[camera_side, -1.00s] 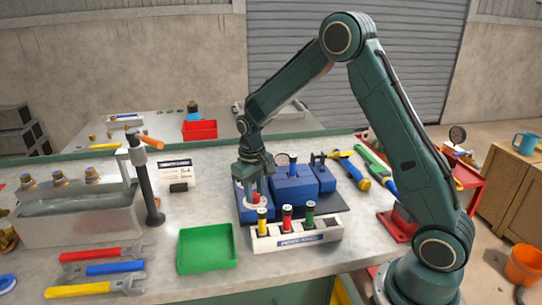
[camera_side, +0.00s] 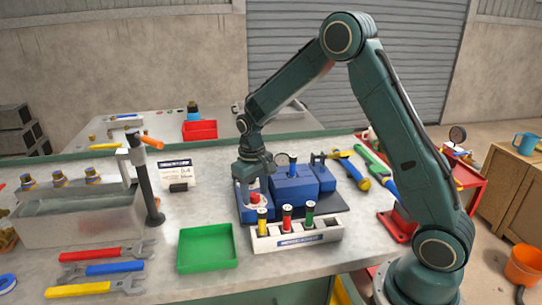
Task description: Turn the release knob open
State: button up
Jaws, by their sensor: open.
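A red release knob (camera_side: 254,197) sits on the left part of a blue receiver block (camera_side: 292,184). My gripper (camera_side: 253,193) points straight down over the knob, with its fingers on either side of it. The gripper is open. Its fingers hide part of the knob, and I cannot tell whether they touch it.
A white rack (camera_side: 297,238) with yellow, red and green cylinders stands just in front of the block. A green tray (camera_side: 206,248) lies front left. A dark post with an orange handle (camera_side: 146,180) rises to the left. Wrenches (camera_side: 101,269) lie front left.

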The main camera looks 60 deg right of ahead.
aim_at(254, 196)
notch_tip(254, 196, up, 14)
jog(key=shift+a+f, duration=0.15)
jog(key=shift+a, duration=0.1)
dwell(0.4)
dwell(0.3)
jog(key=s+a+r+n+t, duration=0.1)
jog(key=s+a+r, duration=0.1)
jog(key=s+r, duration=0.35)
jog(key=s+a+r+t, duration=0.2)
jog(key=s+r, duration=0.1)
jog(key=s, duration=0.5)
jog(key=s+a+f+n+t, duration=0.1)
jog(key=s+a+f+t, duration=0.1)
jog(key=s, duration=1.1)
jog(key=shift+s+a+t, duration=0.15)
jog(key=shift+a+t, duration=0.15)
jog(key=shift+a, duration=0.1)
